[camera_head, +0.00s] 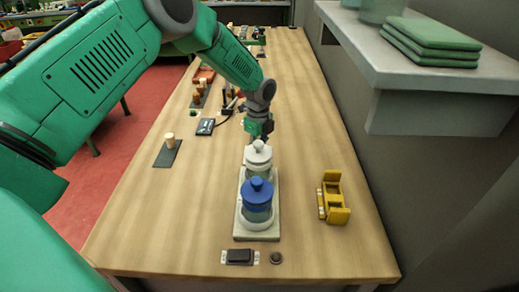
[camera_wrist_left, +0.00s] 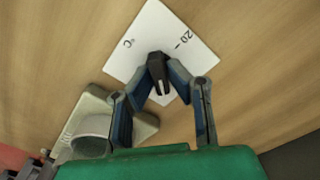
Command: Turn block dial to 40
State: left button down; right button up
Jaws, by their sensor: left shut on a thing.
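In the left wrist view a dark dial knob (camera_wrist_left: 157,62) with a white pointer line stands on a white plate (camera_wrist_left: 128,50). The plate shows the marks "20" and "°C"; other marks are hidden or out of frame. My left gripper (camera_wrist_left: 161,82) is shut on the knob, with one finger on each side. The white line points toward the bottom of the picture, away from the "20". In the head view my left gripper (camera_head: 257,133) is low over the table behind the jars, and the dial is hidden there. My right gripper is in neither view.
A jar with a blue lid (camera_head: 257,190) and one with a white lid (camera_head: 257,152) stand on a pale base (camera_head: 248,236) in front of my gripper. A yellow holder (camera_head: 333,198) is at right. A cork (camera_head: 170,140) is on a dark pad. A shelf (camera_head: 445,85) overhangs right.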

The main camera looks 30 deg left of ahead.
pick_arm(q)
jog(key=m, duration=0.5)
jog(key=shift+w+a+r+m, duration=0.15)
jog(key=shift+w+m, duration=0.05)
jog(key=shift+m, duration=0.1)
jog(key=m, duration=0.4)
jog(key=shift+r+m+b, duration=0.1)
jog(key=shift+m+b, duration=0.2)
jog(key=shift+b, duration=0.05)
jog(key=c, duration=1.6)
grip_release()
jog(key=shift+o, duration=0.2)
jog(key=shift+f, duration=0.2)
notch_tip(320, 180, up, 12)
jog(key=shift+a+f, duration=0.1)
